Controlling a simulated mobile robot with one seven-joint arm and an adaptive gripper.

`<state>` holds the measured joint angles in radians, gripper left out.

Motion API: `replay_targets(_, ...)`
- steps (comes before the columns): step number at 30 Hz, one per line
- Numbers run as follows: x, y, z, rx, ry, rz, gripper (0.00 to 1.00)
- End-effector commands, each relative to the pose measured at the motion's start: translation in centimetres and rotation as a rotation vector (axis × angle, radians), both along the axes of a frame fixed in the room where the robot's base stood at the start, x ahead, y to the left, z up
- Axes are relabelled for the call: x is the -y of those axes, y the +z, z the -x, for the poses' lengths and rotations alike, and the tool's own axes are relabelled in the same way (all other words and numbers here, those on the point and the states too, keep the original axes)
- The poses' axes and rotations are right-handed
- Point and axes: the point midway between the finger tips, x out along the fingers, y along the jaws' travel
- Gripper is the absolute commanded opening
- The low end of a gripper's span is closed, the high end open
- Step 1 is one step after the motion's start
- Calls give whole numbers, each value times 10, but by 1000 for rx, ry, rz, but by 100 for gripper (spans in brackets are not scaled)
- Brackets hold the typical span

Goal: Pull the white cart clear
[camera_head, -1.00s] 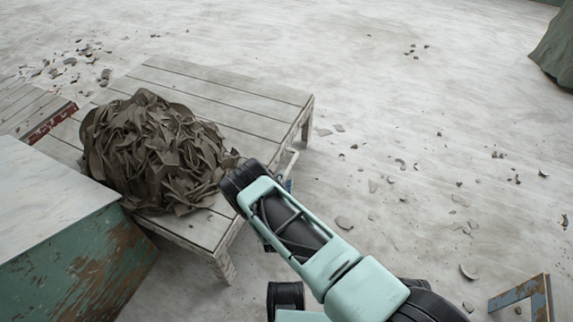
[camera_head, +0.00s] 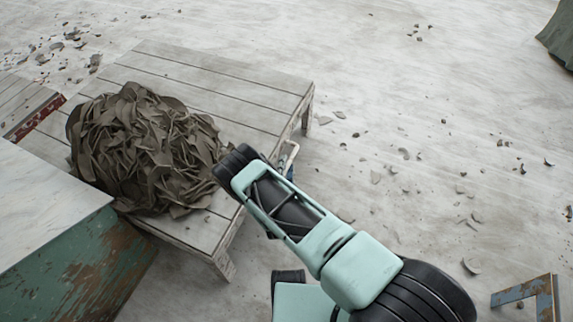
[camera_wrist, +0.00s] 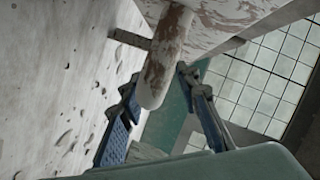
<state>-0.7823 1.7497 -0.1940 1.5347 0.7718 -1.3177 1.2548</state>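The white cart (camera_head: 245,95) is a low platform of pale planks on short legs, bearing a large heap of grey-brown clay trimmings (camera_head: 145,150). A pale handle (camera_head: 289,155) sticks out at its right side. My gripper is at that side, mostly hidden behind my arm in the head view. In the wrist view, my gripper (camera_wrist: 160,82) has its two blue fingers spread apart. A worn white and brown bar (camera_wrist: 167,55), seemingly the handle, lies between the fingertips. Neither finger clearly presses on it.
A rusty green block with a pale top (camera_head: 85,270) stands close to the cart's front left. A red-edged plank platform (camera_head: 25,115) lies at its left. Clay scraps litter the floor (camera_head: 400,100). A blue-grey metal frame (camera_head: 525,290) stands at lower right. Open floor lies right of the cart.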

Motion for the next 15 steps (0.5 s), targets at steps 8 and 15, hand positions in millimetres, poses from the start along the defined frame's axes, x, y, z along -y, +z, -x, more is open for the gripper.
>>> replay_targets(8, 0, 0, 0, 0, 0, 0, 10)
replay_targets(15, 0, 0, 0, 0, 0, 0, 0)
